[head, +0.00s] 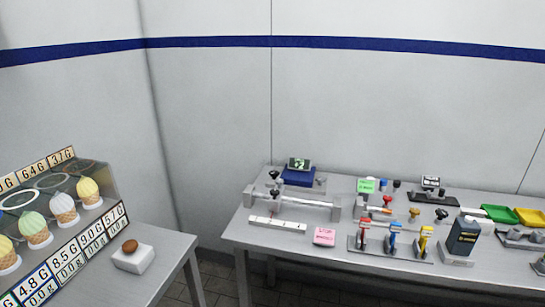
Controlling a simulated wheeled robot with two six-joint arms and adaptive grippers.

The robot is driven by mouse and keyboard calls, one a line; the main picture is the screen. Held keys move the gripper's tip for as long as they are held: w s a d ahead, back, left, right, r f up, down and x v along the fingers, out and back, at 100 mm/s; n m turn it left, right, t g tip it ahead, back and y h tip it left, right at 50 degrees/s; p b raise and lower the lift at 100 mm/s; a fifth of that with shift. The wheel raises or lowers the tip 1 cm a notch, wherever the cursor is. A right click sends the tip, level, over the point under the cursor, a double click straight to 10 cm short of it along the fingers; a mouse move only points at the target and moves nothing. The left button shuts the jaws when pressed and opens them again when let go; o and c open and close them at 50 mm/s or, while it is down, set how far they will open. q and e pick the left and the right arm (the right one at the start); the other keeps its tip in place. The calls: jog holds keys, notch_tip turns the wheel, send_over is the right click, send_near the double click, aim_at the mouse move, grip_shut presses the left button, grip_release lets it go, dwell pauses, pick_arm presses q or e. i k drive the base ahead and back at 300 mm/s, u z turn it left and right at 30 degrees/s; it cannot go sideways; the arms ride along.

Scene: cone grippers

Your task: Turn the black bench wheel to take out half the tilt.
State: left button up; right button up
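A bench device with a small green-lit display (299,163) on a blue base (298,177) stands at the back left of the right-hand bench (240,225). The display seems to read "+2", but it is small. Beside it, a black knob or wheel (273,174) stands at the left, and another dark knob (274,193) sits by a grey bar (300,200) between end blocks. I cannot tell for sure which of these is the bench wheel. Neither of my grippers is in view.
A white strip (277,224) and a pink note (324,236) lie at the bench front. A cone display case (108,180) stands on the left table (150,280).

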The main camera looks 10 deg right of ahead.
aim_at(274, 173)
jog(key=i, duration=0.95)
jog(key=z, duration=0.2)
